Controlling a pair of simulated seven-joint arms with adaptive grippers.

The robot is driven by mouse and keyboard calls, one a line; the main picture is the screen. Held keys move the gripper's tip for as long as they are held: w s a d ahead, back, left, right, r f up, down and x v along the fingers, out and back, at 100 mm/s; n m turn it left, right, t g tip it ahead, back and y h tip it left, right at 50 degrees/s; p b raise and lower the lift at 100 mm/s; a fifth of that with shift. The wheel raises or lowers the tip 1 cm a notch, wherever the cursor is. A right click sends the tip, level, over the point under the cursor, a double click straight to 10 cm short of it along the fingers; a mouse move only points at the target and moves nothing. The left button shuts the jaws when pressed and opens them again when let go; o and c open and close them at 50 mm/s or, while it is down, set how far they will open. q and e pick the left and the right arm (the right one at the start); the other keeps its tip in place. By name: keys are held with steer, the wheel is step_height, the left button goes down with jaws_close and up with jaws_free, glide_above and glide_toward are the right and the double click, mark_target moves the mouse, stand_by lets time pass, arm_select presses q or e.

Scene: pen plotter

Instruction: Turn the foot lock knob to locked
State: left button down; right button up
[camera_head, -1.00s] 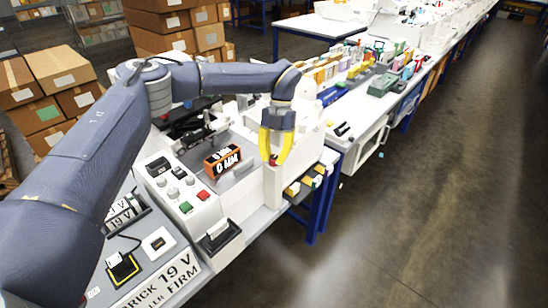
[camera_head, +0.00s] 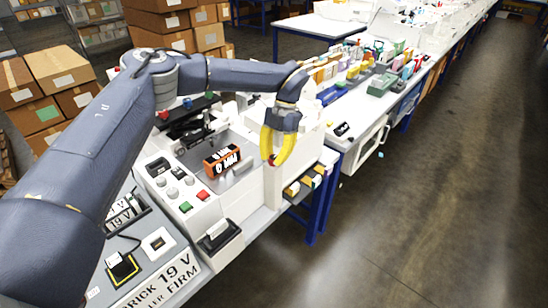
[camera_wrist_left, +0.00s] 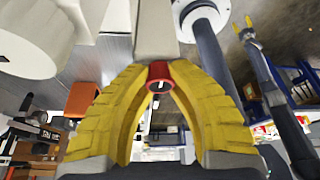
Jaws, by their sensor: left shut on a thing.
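The foot lock knob is a small red ring with a dark centre and a white mark (camera_wrist_left: 159,77), at the middle of the left wrist view. My left gripper (camera_head: 270,160) has its yellow fingers closed on the knob, one on each side. In the head view only a speck of red shows between the fingertips, at the top of a white upright post (camera_head: 272,187). The white mark on the knob shows roughly level in the wrist view. My right gripper (camera_wrist_left: 242,23) shows small at the top right of the wrist view, its yellow fingers apart and empty.
The white machine carries an orange block lettered MM (camera_head: 222,161) and a panel with a green button (camera_head: 185,207) and a red button (camera_head: 203,195). A bench with coloured items (camera_head: 380,84) runs behind. Cardboard boxes (camera_head: 60,75) stand at the left. Open floor lies at the right.

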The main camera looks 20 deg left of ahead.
arm_select(q)
steer(key=c, duration=1.1)
jaws_free()
steer(key=v, duration=1.2)
